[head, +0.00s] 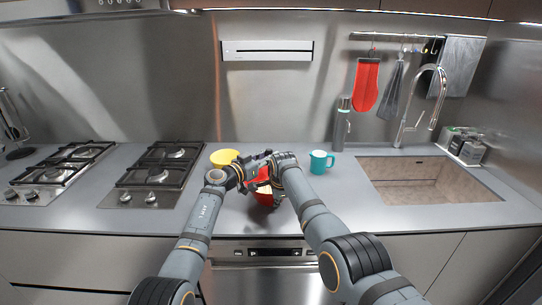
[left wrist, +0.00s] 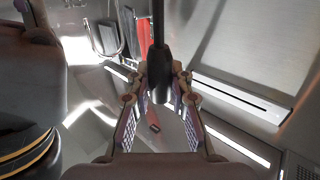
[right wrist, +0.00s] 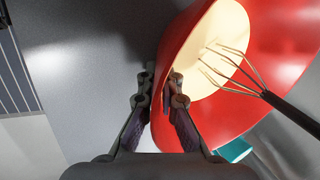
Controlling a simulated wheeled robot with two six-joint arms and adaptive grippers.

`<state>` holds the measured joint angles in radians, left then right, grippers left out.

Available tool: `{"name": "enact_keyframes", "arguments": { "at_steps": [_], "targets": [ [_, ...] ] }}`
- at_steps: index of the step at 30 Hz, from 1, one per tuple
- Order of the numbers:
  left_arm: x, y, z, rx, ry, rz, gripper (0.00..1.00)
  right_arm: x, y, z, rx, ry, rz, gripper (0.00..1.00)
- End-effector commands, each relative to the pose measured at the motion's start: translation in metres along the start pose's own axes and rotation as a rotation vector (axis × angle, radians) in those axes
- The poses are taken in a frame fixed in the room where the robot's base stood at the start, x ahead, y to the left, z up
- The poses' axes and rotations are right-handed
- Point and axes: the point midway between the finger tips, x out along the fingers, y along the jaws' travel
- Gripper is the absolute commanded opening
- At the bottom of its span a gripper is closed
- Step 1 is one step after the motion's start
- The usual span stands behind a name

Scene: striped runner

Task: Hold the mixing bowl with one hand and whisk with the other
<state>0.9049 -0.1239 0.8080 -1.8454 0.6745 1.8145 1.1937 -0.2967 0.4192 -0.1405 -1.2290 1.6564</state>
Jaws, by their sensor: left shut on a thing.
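The red mixing bowl (head: 265,198) stands on the counter, partly hidden by my arms. The right wrist view shows its red wall (right wrist: 285,35) and cream-coloured contents or bottom. The whisk (right wrist: 262,94) has wire loops over the cream area and a black handle running to the lower right. My left gripper (head: 262,158) is above the bowl, shut on the black whisk handle (left wrist: 160,55). My right gripper (right wrist: 160,88) is at the bowl's edge, fingers apart, one over the red wall and one outside over the counter. I cannot see clear contact there.
A yellow dish (head: 224,157) stands left of the bowl, and a teal mug (head: 319,162) stands to its right. Gas hobs (head: 155,172) are at the left. A sink (head: 425,180) is at the right. Counter is free between mug and sink.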

Motion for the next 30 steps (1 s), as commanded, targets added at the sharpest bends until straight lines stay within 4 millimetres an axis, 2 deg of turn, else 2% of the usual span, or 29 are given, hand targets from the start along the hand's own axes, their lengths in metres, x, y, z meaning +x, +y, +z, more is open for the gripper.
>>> {"name": "enact_keyframes", "arguments": {
  "at_steps": [5,30],
  "targets": [
    [0.001,0.001,-0.008,0.0,0.005,0.001,0.0,0.0,0.0,0.0,-0.001,0.0,0.0,0.0],
    [0.001,0.001,-0.087,0.001,0.006,0.002,0.0,0.0,0.001,0.002,-0.003,-0.001,0.002,0.0]
  ]
}}
